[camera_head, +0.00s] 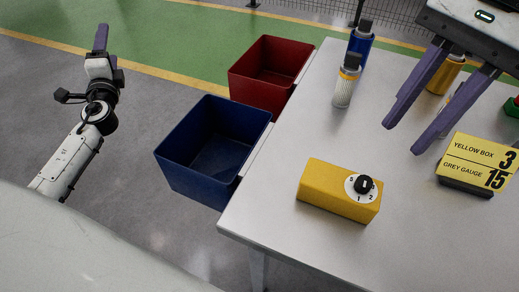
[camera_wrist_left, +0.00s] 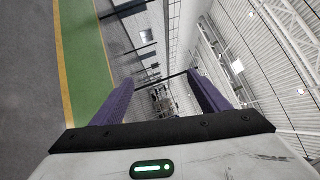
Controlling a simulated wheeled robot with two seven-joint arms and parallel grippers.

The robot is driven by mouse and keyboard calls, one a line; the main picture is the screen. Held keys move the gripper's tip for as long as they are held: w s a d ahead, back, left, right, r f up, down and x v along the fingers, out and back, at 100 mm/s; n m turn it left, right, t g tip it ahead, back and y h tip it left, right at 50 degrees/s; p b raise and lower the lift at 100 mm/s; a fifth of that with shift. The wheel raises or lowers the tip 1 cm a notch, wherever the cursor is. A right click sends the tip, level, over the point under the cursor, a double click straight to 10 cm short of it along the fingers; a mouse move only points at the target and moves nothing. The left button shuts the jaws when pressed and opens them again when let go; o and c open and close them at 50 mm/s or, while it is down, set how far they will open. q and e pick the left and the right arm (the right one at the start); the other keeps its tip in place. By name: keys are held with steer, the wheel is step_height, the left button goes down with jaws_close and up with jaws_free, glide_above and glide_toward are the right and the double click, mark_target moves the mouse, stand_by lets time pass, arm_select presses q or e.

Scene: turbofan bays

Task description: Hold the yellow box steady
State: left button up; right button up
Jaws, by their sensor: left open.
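The yellow box (camera_head: 325,187) lies on the grey table near its front left. A white dial with a black knob (camera_head: 364,184) and marks S, 1 and 2 is on its right end. My left gripper (camera_head: 100,38) is raised over the floor at the far left, well away from the box. Its two purple fingers are apart with nothing between them in the left wrist view (camera_wrist_left: 160,79). My right gripper (camera_head: 403,136) comes in at the upper right, above the table and beyond the box. Its fingers are spread, and it touches no box.
A blue bin (camera_head: 180,165) and a red bin (camera_head: 262,95) stand at the table's left edge. The table around the box is clear.

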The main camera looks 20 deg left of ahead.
arm_select(q)
steer(key=w+d+r+m+t+h, duration=0.1)
steer(key=w+d+r+m+h, duration=0.15)
steer(key=d+m+h, duration=0.65)
steer(key=w+d+r+m+t+h, duration=0.1)
steer(key=w+d+r+m+h, duration=0.3)
steer(key=d, duration=0.9)
steer(key=w+d+r+m+t+h, duration=0.1)
steer(key=w+d+m+h, duration=0.1)
steer(key=d+m+h, duration=0.75)
steer(key=m+g+h, duration=0.4)
steer(key=m+g, duration=1.4)
steer(key=m, duration=0.2)
glide_toward(340, 189)
steer(key=shift+w+f+n, duration=0.25)
steer(key=shift+w+f, duration=0.55)
steer(key=shift+f, duration=0.1)
steer(key=x, duration=1)
steer(key=shift+d+f, duration=0.1)
steer(key=shift+f, duration=0.05)
steer(key=shift+c, duration=0.5)
